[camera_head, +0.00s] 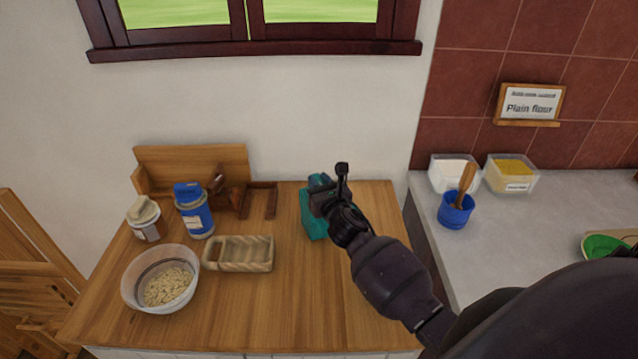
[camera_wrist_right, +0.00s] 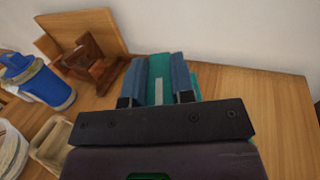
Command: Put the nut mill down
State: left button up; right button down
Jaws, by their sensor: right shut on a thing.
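The nut mill (camera_head: 314,222) is a teal, boxy thing near the back right of the wooden table in the head view. It also shows in the right wrist view (camera_wrist_right: 158,66), between the two fingers. My right gripper (camera_head: 321,196) is shut on it from above, and its fingers and wrist hide part of the mill. The mill looks upright, over or on the tabletop; I cannot tell whether its base touches the wood. My left gripper is not in view.
The wooden table (camera_head: 300,310) is clear in front of the mill. To its left are a wooden tray (camera_head: 240,254), a bowl of oats (camera_head: 160,280), a blue jar (camera_head: 194,212), a white jar (camera_head: 146,220) and brown wooden pieces (camera_head: 228,195). A grey counter (camera_head: 490,262) stands right.

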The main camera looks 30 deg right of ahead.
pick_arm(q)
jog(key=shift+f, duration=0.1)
pick_arm(e)
jog(key=shift+f, duration=0.1)
jog(key=c, duration=1)
grip_release()
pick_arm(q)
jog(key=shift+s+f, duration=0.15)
pick_arm(e)
jog(key=shift+o, duration=0.2)
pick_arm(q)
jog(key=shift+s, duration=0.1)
pick_arm(e)
jog(key=shift+r, duration=0.2)
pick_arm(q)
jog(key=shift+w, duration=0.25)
pick_arm(e)
jog(key=s+a, duration=0.2)
jog(key=s, duration=0.9)
jog(key=shift+s, duration=0.4)
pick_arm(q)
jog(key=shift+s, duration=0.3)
pick_arm(e)
jog(key=shift+f, duration=0.1)
